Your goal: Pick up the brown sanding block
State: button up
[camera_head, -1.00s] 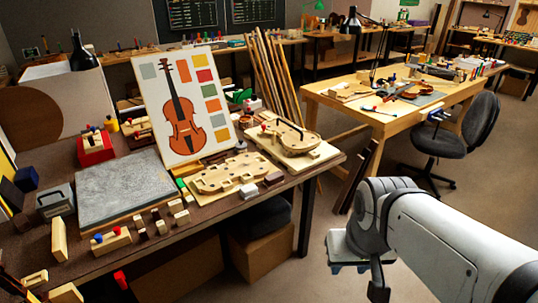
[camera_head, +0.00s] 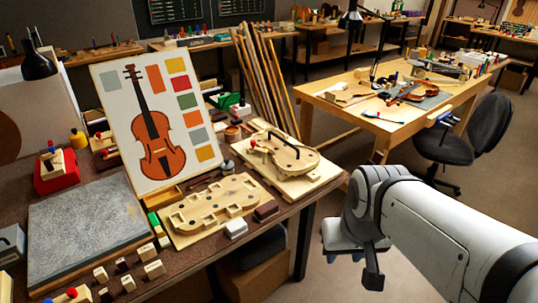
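A small dark brown block (camera_head: 265,210), which looks like the sanding block, lies on the near bench close to its front right edge. It sits beside a white block (camera_head: 236,229) and in front of the wooden violin mould (camera_head: 213,204). My gripper (camera_head: 352,262) hangs at the lower right, off the bench over the floor and to the right of the brown block. It is well apart from the block. Its fingers are partly hidden by the wrist, so I cannot tell how far they are open.
The near bench (camera_head: 205,254) also holds a grey stone slab (camera_head: 85,225), several small wood blocks, a violin poster (camera_head: 205,152) and a second mould with a violin body (camera_head: 284,155). A second table (camera_head: 325,104) and an office chair (camera_head: 487,125) stand behind my arm.

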aim_at(268, 210)
jog(key=i, duration=0.9)
jog(key=u, duration=0.1)
